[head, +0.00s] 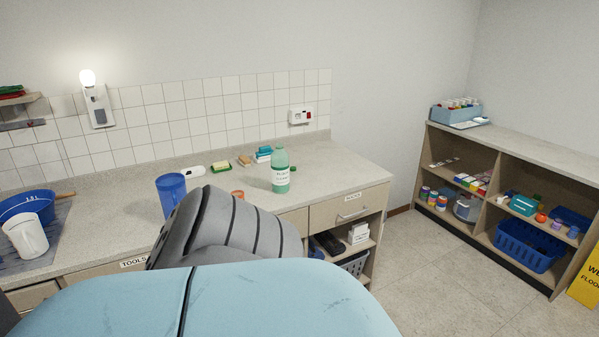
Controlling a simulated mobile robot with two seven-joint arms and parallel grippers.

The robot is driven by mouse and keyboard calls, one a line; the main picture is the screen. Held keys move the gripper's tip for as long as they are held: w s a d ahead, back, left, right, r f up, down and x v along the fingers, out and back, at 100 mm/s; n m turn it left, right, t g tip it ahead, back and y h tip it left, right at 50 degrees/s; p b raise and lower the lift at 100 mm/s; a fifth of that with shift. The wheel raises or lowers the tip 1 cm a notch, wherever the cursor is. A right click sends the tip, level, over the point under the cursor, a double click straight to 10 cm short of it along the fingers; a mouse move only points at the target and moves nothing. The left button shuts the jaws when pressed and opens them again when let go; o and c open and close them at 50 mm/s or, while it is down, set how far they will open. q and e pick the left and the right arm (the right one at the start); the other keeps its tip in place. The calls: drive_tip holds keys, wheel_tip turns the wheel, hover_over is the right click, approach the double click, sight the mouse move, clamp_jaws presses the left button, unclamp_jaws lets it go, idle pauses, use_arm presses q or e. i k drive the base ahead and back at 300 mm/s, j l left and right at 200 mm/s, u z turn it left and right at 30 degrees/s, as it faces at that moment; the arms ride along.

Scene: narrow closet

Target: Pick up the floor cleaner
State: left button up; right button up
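The green bottle (280,174) with a white label stands upright on the counter, near its right part. The label's lettering is small and seems to read "FLOOR", so I take it as the floor cleaner. Nothing is touching it in this view. Neither of my grippers shows in the head view. A large grey and light-blue part of my own body fills the lower foreground and covers the counter's front edge there.
A blue cup (171,193) stands left of the bottle. Sponges (221,167) and a small orange item (238,194) lie nearby. Shelving (520,150) stands right, with open floor (425,265) between.

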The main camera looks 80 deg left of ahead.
sight(280, 158)
drive_tip(key=i+u, duration=0.3)
drive_tip(key=u, duration=0.15)
drive_tip(key=i+u, duration=0.35)
drive_tip(key=u, duration=0.15)
drive_tip(key=i+l+u, duration=0.25)
drive_tip(key=u, duration=0.2)
drive_tip(key=i+l+u, duration=0.1)
drive_tip(key=u, duration=0.35)
drive_tip(key=i+l+u, duration=0.25)
drive_tip(key=u, duration=0.25)
drive_tip(key=i+l+u, duration=0.2)
drive_tip(key=u, duration=0.25)
drive_tip(key=i+l+u, duration=0.1)
drive_tip(key=u, duration=0.35)
drive_tip(key=l+u, duration=0.45)
drive_tip(key=i+l+u, duration=0.1)
drive_tip(key=u, duration=0.4)
drive_tip(key=l, duration=0.1)
